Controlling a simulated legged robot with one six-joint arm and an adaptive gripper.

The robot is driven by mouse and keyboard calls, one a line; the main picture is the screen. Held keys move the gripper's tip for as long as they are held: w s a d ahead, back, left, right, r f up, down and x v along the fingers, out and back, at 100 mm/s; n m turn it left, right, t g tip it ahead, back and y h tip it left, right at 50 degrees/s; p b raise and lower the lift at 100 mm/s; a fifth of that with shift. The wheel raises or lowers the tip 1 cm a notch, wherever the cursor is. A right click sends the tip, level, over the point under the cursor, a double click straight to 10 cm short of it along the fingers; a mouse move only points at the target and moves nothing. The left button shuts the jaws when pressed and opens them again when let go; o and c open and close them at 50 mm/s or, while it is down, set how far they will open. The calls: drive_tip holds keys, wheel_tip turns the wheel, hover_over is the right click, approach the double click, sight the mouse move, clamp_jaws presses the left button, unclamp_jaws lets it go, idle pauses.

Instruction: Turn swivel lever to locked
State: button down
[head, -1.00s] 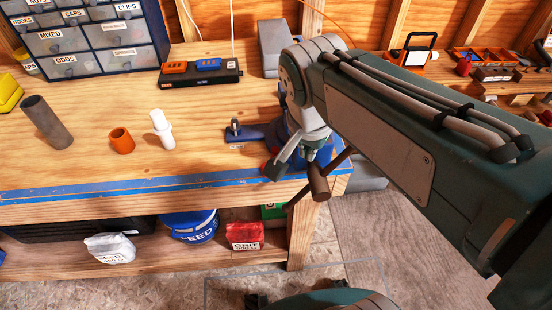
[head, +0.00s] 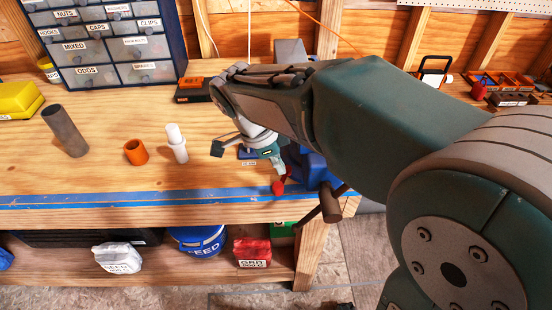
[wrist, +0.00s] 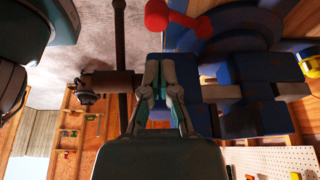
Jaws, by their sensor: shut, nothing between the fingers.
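The swivel lever is a short lever with a red knob (head: 278,188) at the foot of the blue bench vise (head: 318,172), near the bench's front edge. In the wrist view the red knob (wrist: 157,14) shows at the top, with its red arm running right towards the round blue vise base. My gripper (head: 272,162) is over the bench just behind the knob, and my arm hides much of the vise. In the wrist view my gripper (wrist: 162,66) has its fingers together and empty, pointing at the vise body (wrist: 255,65). The knob appears apart from the fingertips.
The vise's dark handle bar (head: 331,204) juts out at the bench front. A grey tube (head: 65,131), an orange ring (head: 136,152) and a white fitting (head: 176,144) stand to the left. A drawer cabinet (head: 108,45) stands behind. The bench between is clear.

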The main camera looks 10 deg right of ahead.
sight(283, 179)
drive_tip(key=x, duration=0.6)
drive_tip(key=shift+m, duration=0.3)
